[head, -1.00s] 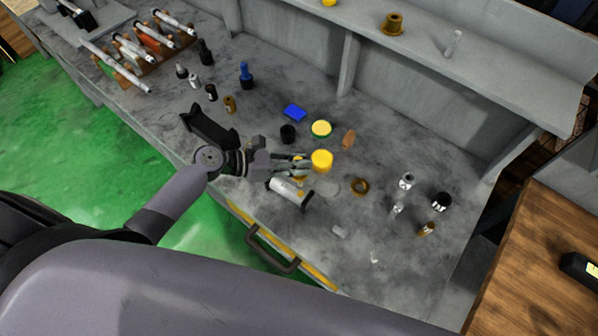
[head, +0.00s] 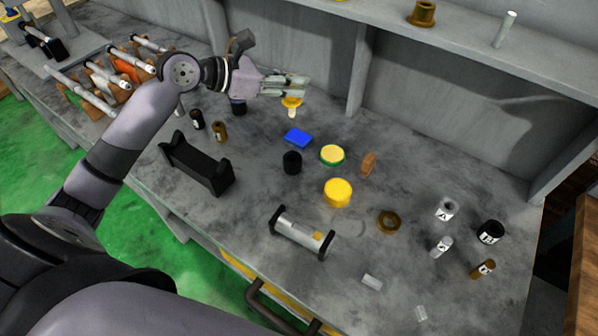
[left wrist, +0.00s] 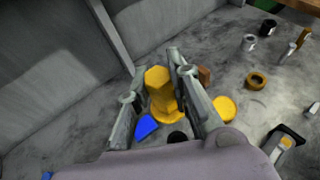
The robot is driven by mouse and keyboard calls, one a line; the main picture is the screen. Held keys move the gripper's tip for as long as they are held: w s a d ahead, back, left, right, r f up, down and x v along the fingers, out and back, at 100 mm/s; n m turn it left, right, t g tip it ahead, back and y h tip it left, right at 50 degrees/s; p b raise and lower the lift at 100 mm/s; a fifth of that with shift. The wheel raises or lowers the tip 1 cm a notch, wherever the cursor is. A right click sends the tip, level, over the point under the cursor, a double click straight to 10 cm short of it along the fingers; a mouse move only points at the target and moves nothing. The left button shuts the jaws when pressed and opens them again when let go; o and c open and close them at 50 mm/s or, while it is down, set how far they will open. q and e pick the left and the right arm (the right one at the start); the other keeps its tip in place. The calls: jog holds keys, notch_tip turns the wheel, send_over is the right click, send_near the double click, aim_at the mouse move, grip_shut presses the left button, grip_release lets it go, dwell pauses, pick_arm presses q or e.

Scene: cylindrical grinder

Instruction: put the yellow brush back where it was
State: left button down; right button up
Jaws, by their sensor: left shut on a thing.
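My left gripper (head: 290,87) is shut on the yellow brush (head: 292,104), holding it above the back part of the bench near the back wall. The brush has a yellow body with a pale end pointing down in the head view. In the left wrist view the yellow brush (left wrist: 158,88) sits between the two fingers of my left gripper (left wrist: 155,95), and the fingers partly hide it. My right gripper is not in view.
Below stand a blue block (head: 298,138), a black cup (head: 292,162), a yellow-and-green disc (head: 332,155), a yellow round cap (head: 338,192) and a brown piece (head: 368,164). A divider (head: 359,70) and the shelf (head: 455,45) stand behind. Bare bench (head: 440,150) lies right.

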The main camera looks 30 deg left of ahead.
pick_arm(q)
jog(key=shift+w+a+r+b, duration=0.15)
jog(key=shift+w+a+b, duration=0.15)
jog(key=shift+w+b, duration=0.1)
notch_tip(320, 180, down, 19)
jog(key=b, duration=0.1)
jog(key=shift+f, duration=0.55)
jog(key=c, duration=1.9)
grip_release()
jog(key=shift+f, duration=0.1)
jog(key=o, duration=0.4)
jog(key=shift+o, duration=0.2)
